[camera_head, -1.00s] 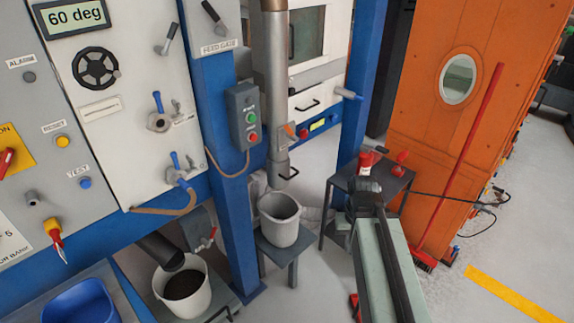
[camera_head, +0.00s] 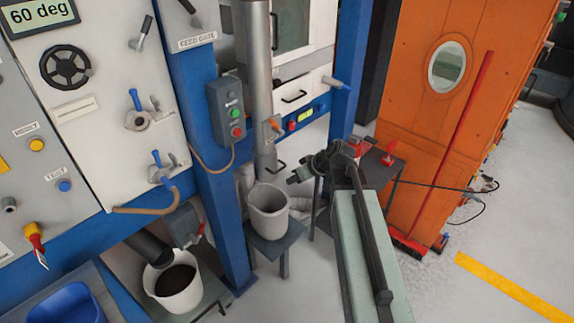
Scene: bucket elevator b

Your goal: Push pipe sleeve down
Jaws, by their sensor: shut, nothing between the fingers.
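The pipe sleeve (camera_head: 265,162) appears to be the lower end of the grey vertical pipe (camera_head: 258,60). A small dark handle (camera_head: 277,169) sticks out at its lower right. The sleeve hangs above a white bucket (camera_head: 268,211), with its lower end just above or at the bucket's rim; I cannot tell which. My gripper (camera_head: 293,178) is to the right of the handle in the picture, pointing left. It is shut and empty, and appears apart from the sleeve. The depth gap between them is unclear.
The bucket stands on a small grey stand (camera_head: 277,240). A blue post (camera_head: 215,180) with a button box (camera_head: 227,110) stands to the left. A dark table (camera_head: 378,170) with red items is behind my arm. An orange cabinet (camera_head: 440,120) stands at the right.

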